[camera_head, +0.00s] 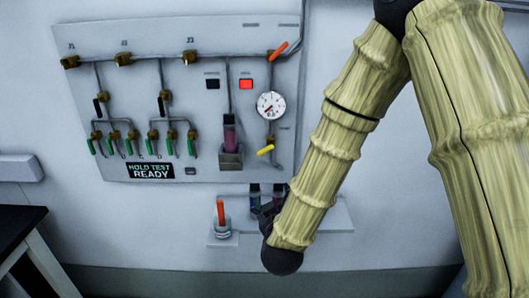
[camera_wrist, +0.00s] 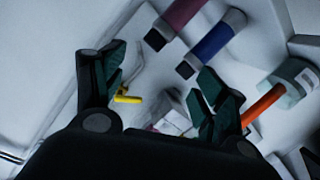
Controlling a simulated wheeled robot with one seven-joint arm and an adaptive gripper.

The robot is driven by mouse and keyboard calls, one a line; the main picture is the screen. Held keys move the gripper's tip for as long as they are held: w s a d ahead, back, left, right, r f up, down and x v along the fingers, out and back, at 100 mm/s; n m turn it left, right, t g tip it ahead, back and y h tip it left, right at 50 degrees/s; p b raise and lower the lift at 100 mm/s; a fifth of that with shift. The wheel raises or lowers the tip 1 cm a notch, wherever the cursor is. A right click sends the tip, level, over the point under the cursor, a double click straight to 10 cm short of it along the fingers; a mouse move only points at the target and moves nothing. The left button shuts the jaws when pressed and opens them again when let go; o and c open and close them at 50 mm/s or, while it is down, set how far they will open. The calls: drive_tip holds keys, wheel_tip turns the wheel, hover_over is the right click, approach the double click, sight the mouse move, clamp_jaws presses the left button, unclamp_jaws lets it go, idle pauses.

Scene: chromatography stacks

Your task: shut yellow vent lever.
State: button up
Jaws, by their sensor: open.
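The yellow vent lever (camera_head: 265,150) is on the wall panel below the round gauge, slanting slightly up to the right. In the wrist view the yellow lever (camera_wrist: 127,98) shows beyond the left finger, partly hidden by it. My gripper (camera_wrist: 160,75) is open, with nothing between its dark green fingers. In the head view my gripper is mostly hidden behind my forearm, low in front of the small shelf and below the lever. No contact with the lever shows.
The panel (camera_head: 90,40) carries an orange lever (camera_head: 278,51), a gauge (camera_head: 271,105) and several green-handled valves at left. The shelf (camera_head: 335,214) holds an orange-handled item (camera_head: 221,213), also close to the right finger in the wrist view (camera_wrist: 262,104). Purple (camera_wrist: 183,18) and blue (camera_wrist: 215,42) tubes are nearby.

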sight(265, 150)
wheel_tip(265, 150, up, 9)
drive_tip(key=w+a+t, duration=0.1)
drive_tip(key=a+t, duration=0.1)
drive_tip(key=a, duration=0.1)
drive_tip(key=shift+n+h, duration=0.3)
drive_tip(key=w+p, duration=0.1)
drive_tip(key=w, duration=1)
drive_tip(key=shift+d+r+p, duration=0.15)
drive_tip(key=shift+r+p, duration=0.05)
drive_tip(key=shift+p, duration=0.15)
drive_tip(key=shift+c, duration=0.4)
drive_tip(key=c, duration=1)
